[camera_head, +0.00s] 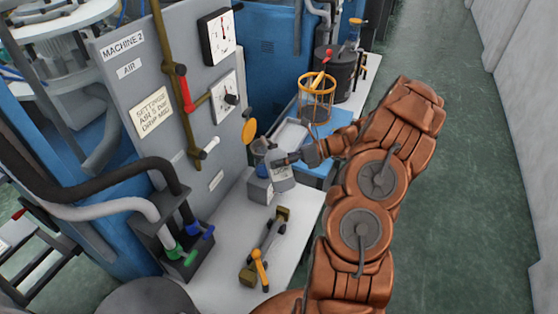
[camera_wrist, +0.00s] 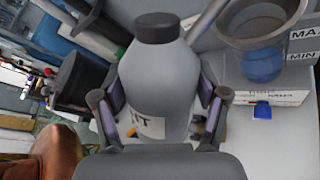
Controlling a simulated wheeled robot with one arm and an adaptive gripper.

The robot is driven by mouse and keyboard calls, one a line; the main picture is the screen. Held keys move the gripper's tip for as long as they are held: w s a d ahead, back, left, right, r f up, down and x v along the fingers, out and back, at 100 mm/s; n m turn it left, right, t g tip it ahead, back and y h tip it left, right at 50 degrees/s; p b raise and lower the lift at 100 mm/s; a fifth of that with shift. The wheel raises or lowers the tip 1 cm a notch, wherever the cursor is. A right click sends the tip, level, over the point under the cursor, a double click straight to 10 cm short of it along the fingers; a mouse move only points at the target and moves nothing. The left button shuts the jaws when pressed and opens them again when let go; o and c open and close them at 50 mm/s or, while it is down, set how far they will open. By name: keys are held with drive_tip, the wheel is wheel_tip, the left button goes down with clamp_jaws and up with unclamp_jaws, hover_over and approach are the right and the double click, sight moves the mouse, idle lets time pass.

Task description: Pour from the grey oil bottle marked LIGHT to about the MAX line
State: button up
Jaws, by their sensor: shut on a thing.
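The grey oil bottle (camera_wrist: 160,85) has a black top and a white label, of which only the last letters show in the wrist view. My gripper (camera_wrist: 160,96) is shut around its body, one finger on each side. In the head view, the bottle (camera_head: 281,174) is held beside the machine panel, above the white bench. A clear cup (camera_wrist: 262,35) with some blue liquid low in it is right of the bottle in the wrist view. Plates reading MAX (camera_wrist: 303,33) and MIN (camera_wrist: 302,56) are beside it. No pouring stream shows.
A grey panel (camera_head: 150,95) marked MACHINE 2 with gauges and a brass pipe rises left of my gripper. An orange wire basket (camera_head: 317,100) stands farther back. The green floor at right is clear.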

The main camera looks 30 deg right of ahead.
sight(280, 151)
drive_tip(key=shift+r+m+g+p, duration=0.55)
drive_tip(key=shift+r+p, duration=0.4)
drive_tip(key=shift+p, duration=1.95)
drive_tip(key=shift+w+r+m, duration=0.15)
drive_tip(key=shift+r+m, duration=0.2)
drive_tip(key=shift+r, duration=0.05)
drive_tip(key=shift+r, duration=0.1)
drive_tip(key=shift+r+m+g, duration=0.3)
drive_tip(key=shift+r+g, duration=0.05)
idle(4.2)
